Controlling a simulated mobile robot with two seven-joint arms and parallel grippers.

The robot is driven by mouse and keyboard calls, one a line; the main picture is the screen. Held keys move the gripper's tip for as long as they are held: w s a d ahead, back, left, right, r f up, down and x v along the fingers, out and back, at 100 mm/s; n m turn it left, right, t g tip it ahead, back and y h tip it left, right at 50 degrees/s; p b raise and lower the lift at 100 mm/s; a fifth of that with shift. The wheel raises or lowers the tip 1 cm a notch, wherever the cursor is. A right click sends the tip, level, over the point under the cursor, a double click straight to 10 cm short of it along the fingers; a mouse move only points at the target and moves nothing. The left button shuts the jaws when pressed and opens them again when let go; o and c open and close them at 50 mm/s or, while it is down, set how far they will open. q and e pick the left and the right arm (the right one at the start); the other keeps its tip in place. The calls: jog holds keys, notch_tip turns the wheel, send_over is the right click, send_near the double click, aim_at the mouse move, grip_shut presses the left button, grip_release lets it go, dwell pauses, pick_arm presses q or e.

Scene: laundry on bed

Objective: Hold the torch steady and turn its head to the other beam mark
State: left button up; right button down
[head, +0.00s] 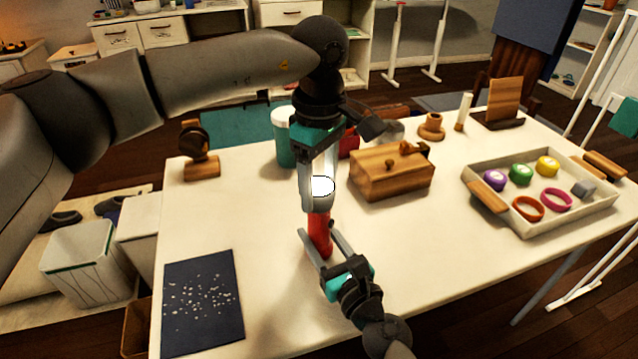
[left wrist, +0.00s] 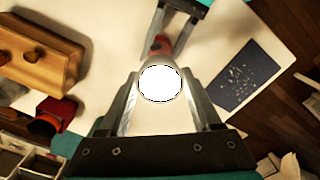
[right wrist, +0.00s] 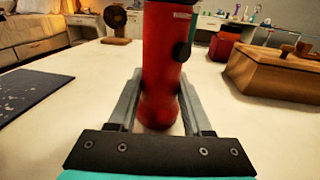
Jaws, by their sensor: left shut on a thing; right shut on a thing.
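The torch has a red body (head: 319,234) and a pale head with a bright white lens (head: 321,187). It stands roughly upright above the table. My left gripper (head: 320,190) comes from above and is shut on the head; in the left wrist view the lens (left wrist: 160,84) shows between its fingers. My right gripper (head: 322,250) is shut on the lower red body, which fills the space between its fingers in the right wrist view (right wrist: 160,70). A dark round button (right wrist: 181,51) shows on the body's right side there. No beam mark is readable.
A wooden box (head: 392,178) stands right of the torch, with a teal cup (head: 285,150) behind. A tray (head: 540,222) holds rings and coloured round items at the right. A dark speckled mat (head: 203,325) lies front left. The table's front middle is clear.

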aim_at(319, 185)
pick_arm(q)
jog(key=n, duration=0.5)
jog(key=shift+n, duration=0.3)
jog(key=n, duration=0.5)
jog(key=shift+n, duration=0.3)
jog(key=o, duration=1.4)
notch_tip(319, 185, up, 12)
jog(key=shift+r, duration=0.1)
